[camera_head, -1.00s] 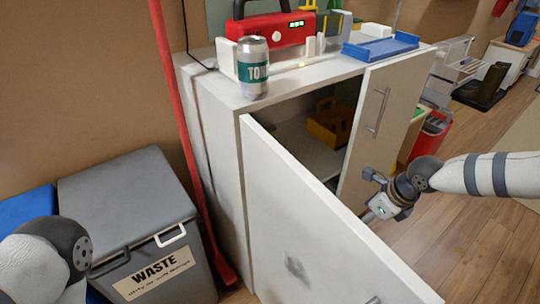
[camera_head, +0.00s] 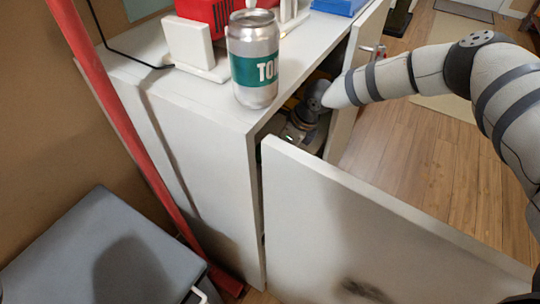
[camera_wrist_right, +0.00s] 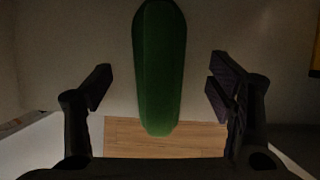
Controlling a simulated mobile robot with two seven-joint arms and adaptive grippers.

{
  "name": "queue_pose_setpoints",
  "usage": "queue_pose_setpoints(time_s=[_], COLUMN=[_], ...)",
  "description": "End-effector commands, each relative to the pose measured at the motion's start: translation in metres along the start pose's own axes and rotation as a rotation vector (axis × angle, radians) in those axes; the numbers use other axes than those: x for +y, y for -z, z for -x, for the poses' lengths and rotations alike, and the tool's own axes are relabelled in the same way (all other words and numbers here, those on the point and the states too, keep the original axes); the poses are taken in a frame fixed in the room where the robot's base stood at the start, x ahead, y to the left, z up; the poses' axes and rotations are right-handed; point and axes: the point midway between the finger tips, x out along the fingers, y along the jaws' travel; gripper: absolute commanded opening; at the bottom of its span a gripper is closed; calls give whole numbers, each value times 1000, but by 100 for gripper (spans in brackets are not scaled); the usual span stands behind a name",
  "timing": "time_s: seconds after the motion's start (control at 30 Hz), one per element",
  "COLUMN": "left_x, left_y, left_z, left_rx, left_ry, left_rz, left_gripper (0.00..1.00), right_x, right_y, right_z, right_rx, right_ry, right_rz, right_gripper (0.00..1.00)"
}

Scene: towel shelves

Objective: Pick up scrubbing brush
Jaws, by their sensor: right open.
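A long green object (camera_wrist_right: 158,75), likely the scrubbing brush, stretches down from the top edge of the right wrist view. Its rounded end is toward me and no bristles can be made out. My right gripper (camera_wrist_right: 161,68) is open, with one finger on each side of the green object and a gap to each. In the head view my right arm reaches into the open cabinet (camera_head: 185,140), and its wrist (camera_head: 305,115) is partly hidden there by the door. The brush cannot be seen in the head view. My left gripper is not in view.
The near cabinet door (camera_head: 380,235) stands open below my right arm; the far door (camera_head: 352,85) is beside it. A can (camera_head: 254,60) stands on the cabinet top near the edge. A red pole (camera_head: 120,125) and a grey bin (camera_head: 105,255) are at the left.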

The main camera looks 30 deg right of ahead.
Motion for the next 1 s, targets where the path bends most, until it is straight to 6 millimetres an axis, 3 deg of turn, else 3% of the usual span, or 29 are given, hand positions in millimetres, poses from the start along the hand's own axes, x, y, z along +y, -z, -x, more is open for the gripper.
queue_pose_setpoints(time_s=[0.1, 0.2, 0.47, 0.7, 1.0], left_x=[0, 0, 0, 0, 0], left_y=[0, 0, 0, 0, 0], left_z=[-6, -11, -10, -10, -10], left_rx=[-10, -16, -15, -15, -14], left_ry=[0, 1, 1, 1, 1], left_rz=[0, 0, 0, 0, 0], left_gripper=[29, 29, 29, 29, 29], right_x=[2, 2, 1, 1, 1], right_y=[-2, -2, -4, -4, -5], right_z=[-28, -42, -45, -44, -43], right_rx=[4, 2, -1, -1, -1], right_ry=[-2, -1, 1, 1, 1], right_rz=[0, 0, 1, 1, 2], right_gripper=[76, 76, 76, 23, 20])
